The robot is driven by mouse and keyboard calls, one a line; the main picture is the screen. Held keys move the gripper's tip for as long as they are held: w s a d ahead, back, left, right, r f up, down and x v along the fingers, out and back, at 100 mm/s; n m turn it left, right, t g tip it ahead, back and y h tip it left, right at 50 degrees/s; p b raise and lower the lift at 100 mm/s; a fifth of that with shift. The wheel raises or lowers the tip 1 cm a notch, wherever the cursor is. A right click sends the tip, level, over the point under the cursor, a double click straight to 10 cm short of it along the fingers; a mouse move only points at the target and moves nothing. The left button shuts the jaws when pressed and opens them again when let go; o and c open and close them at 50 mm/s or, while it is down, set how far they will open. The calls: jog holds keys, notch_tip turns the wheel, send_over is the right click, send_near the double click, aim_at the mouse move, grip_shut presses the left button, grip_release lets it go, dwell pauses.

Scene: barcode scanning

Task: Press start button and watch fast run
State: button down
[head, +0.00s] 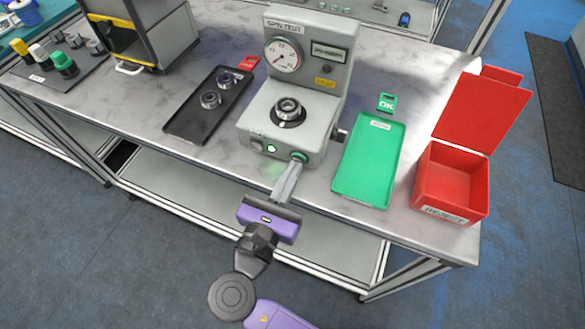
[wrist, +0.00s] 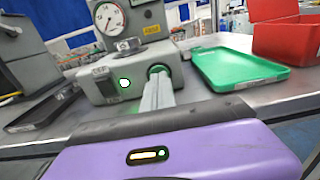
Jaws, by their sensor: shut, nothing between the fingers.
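The grey spin test machine (head: 262,134) stands on the bench, with a dial gauge (head: 283,55) and a small display (head: 329,52) on its upright back. A round metal part (head: 288,108) sits on its top. On the front face are a lit white-green light (head: 271,149) and a green button (head: 298,156); the button also shows in the wrist view (wrist: 158,70). My gripper (head: 293,166) is shut and empty, its fingertips right at the green button. I cannot tell whether they touch it or press it in.
A black tray (head: 190,127) with two round metal parts lies left of the machine. A green tray (head: 367,163) and a red reject bin (head: 452,181) are to the right. A grey box with a yellow frame (head: 165,35) stands at the back left.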

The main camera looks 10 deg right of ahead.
jog(key=shift+w+d, duration=0.2)
jog(key=shift+w, duration=0.05)
